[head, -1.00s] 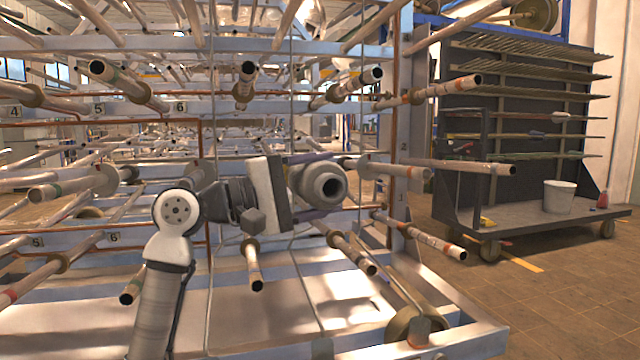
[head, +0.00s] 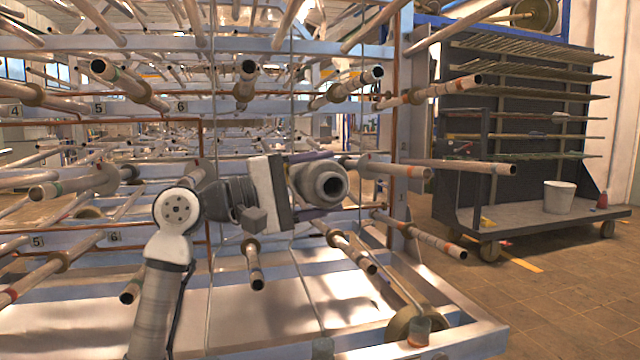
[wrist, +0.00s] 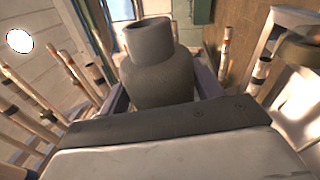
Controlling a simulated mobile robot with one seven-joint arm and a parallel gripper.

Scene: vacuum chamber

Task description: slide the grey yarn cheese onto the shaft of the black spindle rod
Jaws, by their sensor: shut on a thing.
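The grey yarn cheese (head: 308,181) is a thick grey cylinder with a narrower open tube end that faces right and towards the camera. My gripper (head: 316,186) is shut on it, with one finger above and one below in the head view. In the wrist view the cheese (wrist: 157,80) sits between the fingers, its open neck pointing away from the palm. It is held in the air in front of the rack, with no rod seen through its bore. Several rods have dark ends, such as one (head: 256,272) below my gripper; I cannot tell which is the black spindle rod.
A metal rack with several protruding rods surrounds my arm; a long rod (head: 465,166) juts out to the right of the cheese. The rack's upright post (head: 399,150) stands behind. A trolley (head: 520,221) with a white bucket (head: 559,197) is at the right. Open floor lies at lower right.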

